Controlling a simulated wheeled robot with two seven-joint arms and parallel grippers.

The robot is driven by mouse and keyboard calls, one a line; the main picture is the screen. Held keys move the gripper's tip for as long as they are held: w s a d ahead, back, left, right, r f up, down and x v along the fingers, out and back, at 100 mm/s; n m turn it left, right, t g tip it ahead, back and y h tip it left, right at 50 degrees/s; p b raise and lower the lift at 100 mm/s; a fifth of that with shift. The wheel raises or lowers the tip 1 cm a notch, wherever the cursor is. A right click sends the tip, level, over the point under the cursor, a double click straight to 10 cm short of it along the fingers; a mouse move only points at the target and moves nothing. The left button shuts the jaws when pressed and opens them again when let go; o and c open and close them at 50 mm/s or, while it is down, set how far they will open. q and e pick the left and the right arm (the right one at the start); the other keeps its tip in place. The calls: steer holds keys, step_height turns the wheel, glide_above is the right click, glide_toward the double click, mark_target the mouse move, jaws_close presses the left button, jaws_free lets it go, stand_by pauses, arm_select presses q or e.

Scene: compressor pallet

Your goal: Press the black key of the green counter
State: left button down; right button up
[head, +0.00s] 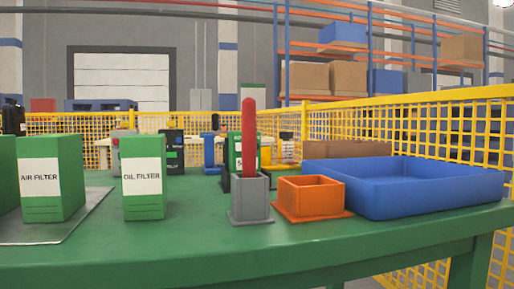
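I cannot make out a green counter with a black key for certain. A small green object with a white face (237,161) stands towards the back of the table, partly hidden by a red rod. A black box with green and white markings (172,152) stands further left; no separate key can be told on it. Neither of my grippers is in the head view.
The green table (190,247) carries an air filter box (52,177), an oil filter box (143,176), a grey holder (250,200) with the upright red rod (249,137), an orange bin (312,197) and a blue tray (420,192). Yellow mesh fencing (430,120) stands behind.

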stand_by(0.8)
jaws_close()
stand_by(1.6)
